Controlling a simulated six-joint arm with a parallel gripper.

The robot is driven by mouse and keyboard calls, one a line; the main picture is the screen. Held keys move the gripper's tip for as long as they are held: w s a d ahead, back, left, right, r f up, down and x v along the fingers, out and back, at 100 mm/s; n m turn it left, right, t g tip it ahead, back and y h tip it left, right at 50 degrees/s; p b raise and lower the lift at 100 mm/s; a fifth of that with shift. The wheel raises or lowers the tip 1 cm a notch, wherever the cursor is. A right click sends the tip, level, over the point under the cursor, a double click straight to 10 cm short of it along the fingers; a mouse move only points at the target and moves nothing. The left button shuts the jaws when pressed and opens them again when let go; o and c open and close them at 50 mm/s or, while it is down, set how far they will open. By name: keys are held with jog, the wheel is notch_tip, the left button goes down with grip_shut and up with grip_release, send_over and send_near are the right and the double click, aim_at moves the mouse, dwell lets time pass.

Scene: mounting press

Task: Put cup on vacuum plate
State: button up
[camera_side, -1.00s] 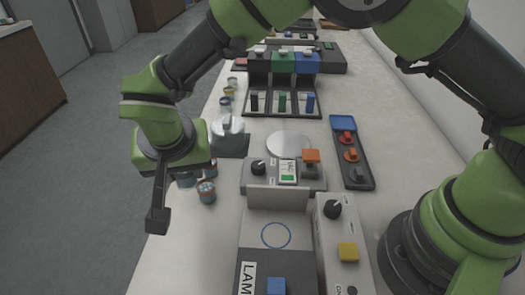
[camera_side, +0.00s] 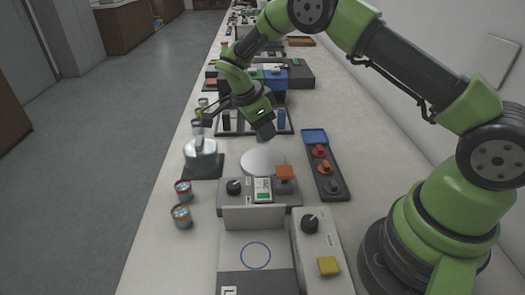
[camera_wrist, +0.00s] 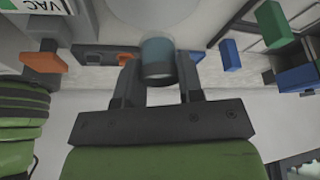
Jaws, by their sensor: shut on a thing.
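My gripper (camera_side: 264,131) is just above the round, pale vacuum plate (camera_side: 263,162), at its far edge in the side view. In the wrist view my gripper (camera_wrist: 158,88) is shut on a small blue-grey, see-through cup (camera_wrist: 157,60) with a dark end. The pale round plate also shows behind the cup in the wrist view (camera_wrist: 145,12). In the side view the held cup is mostly hidden by the gripper. I cannot tell whether it touches the plate.
Two small cups (camera_side: 181,216) stand at the left bench edge. A metal pot (camera_side: 201,152) sits on a dark base left of the plate. The vacuum unit with an orange knob (camera_side: 285,172) is in front. A dark tray of knobs (camera_side: 324,170) lies to the right.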

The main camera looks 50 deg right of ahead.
aim_at(259, 141)
jog(key=shift+f, duration=2.9)
jog(key=shift+f, duration=0.15)
jog(key=o, duration=0.9)
jog(key=v, duration=1.2)
jog(key=shift+a+r, duration=0.15)
jog(key=shift+r, duration=0.1)
